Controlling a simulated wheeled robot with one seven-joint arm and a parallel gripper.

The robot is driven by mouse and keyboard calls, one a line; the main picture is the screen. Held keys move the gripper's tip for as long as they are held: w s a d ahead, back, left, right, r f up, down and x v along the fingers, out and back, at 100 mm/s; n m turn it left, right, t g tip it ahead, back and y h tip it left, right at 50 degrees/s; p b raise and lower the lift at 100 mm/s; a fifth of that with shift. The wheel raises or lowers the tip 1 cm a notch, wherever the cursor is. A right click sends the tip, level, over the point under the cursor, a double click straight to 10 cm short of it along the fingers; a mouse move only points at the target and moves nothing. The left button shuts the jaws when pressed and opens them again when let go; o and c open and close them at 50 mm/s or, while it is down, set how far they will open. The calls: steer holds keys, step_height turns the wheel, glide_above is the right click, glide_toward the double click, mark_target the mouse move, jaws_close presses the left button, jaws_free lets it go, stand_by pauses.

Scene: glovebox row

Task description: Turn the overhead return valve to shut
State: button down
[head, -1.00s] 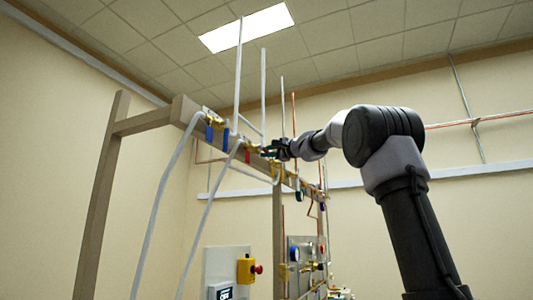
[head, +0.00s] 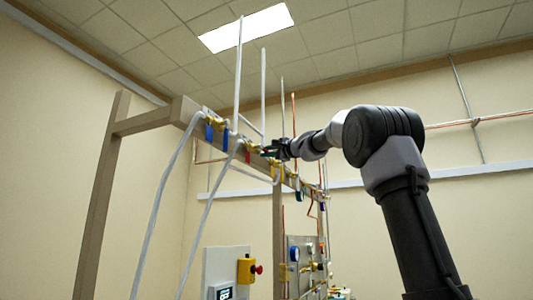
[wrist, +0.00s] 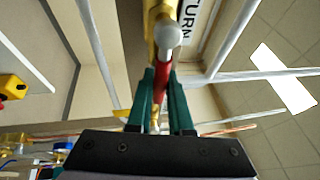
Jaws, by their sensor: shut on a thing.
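The overhead return valve shows in the wrist view as a brass body (wrist: 153,22) with a pale round stem cap (wrist: 168,34) and a red lever handle (wrist: 162,72). A white label beside it (wrist: 205,18) shows the letters "TURN". My gripper (wrist: 162,75) has its two green fingers closed on either side of the red handle. The handle runs from the stem cap back between the fingers, roughly in line with the brass body in this view. In the head view my gripper (head: 270,152) is at the overhead beam, and hides most of this valve.
The wooden beam (head: 185,110) carries several other valves, including blue-handled ones (head: 209,132) at the left. Grey pipes (head: 239,80) rise near the gripper and hoses (head: 160,200) hang at the left. A yellow box with a red button (head: 246,270) stands below.

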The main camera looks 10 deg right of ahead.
steer(key=shift+f, duration=0.1)
steer(key=s+a+f+m+g, duration=0.1)
steer(key=s+f+m+g, duration=0.1)
steer(key=m, duration=0.5)
steer(key=s+a+f+m+g+h, duration=0.1)
steer(key=s+a+f+m+g, duration=0.1)
steer(key=m, duration=0.5)
steer(key=shift+s+a+f+m+g, duration=0.45)
steer(key=shift+f+g, duration=0.55)
steer(key=shift+g, duration=0.6)
steer(key=shift+s+d, duration=0.1)
steer(key=c, duration=0.8)
jaws_free()
steer(key=shift+c, duration=0.2)
steer(key=v, duration=1)
steer(key=shift+s+d+r, duration=0.2)
steer(key=shift+s+r, duration=0.05)
